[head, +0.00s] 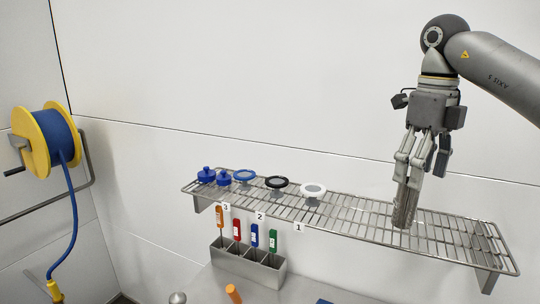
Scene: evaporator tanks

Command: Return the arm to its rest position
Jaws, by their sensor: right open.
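My right arm (495,72) comes in from the upper right and bends down at a dark round joint. My right gripper (422,176) points down over the right part of the wire shelf (455,238). Its fingers are apart. My left gripper is not in view.
Blue fittings (206,175) and blue, black and white rings (312,190) sit on the shelf's left half. Below is a metal holder (247,262) with several coloured-handled tools. A yellow reel with blue hose (60,137) hangs at left. The wall above the shelf is clear.

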